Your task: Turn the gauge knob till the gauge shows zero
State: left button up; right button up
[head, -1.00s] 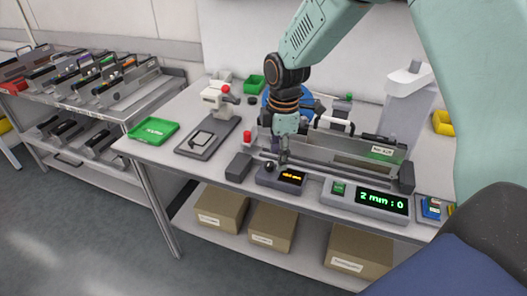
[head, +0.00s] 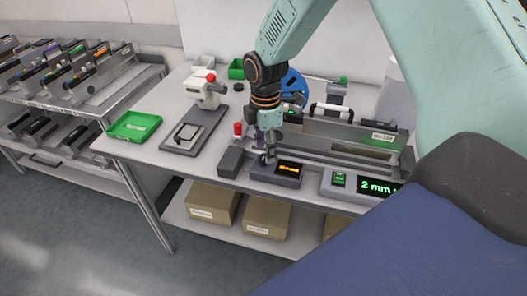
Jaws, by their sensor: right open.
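The gauge (head: 277,179) is a small dark box near the front edge of the table. Its amber display (head: 289,169) is lit, but the reading is too small to make out. The dark knob (head: 264,160) is on the left part of its top, mostly hidden by my right gripper. My right gripper (head: 268,154) points down at the knob from above, with its jaws open. I cannot tell whether the fingers touch the knob or stand around it. My left gripper is not in view.
A grey block (head: 231,162) stands just left of the gauge. A long metal feeder (head: 345,132) lies behind. A green tray (head: 134,126) is at the left.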

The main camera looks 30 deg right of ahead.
aim_at(264, 160)
jog(key=shift+w+d+f, duration=0.15)
jog(key=shift+f, duration=0.65)
jog(key=shift+w+f, duration=0.1)
jog(key=shift+f, duration=0.3)
jog(key=shift+a+f, duration=0.1)
jog(key=shift+a, duration=0.1)
jog(key=shift+s+a, duration=0.15)
jog(key=shift+s, duration=0.15)
jog(key=shift+w+d+f, duration=0.1)
jog(key=shift+w+d, duration=0.15)
jog(key=shift+w, duration=0.05)
jog(key=c, duration=0.4)
jog(key=shift+s+a+r, duration=0.15)
jog(key=shift+a+r, duration=0.05)
jog(key=c, duration=0.4)
grip_shut()
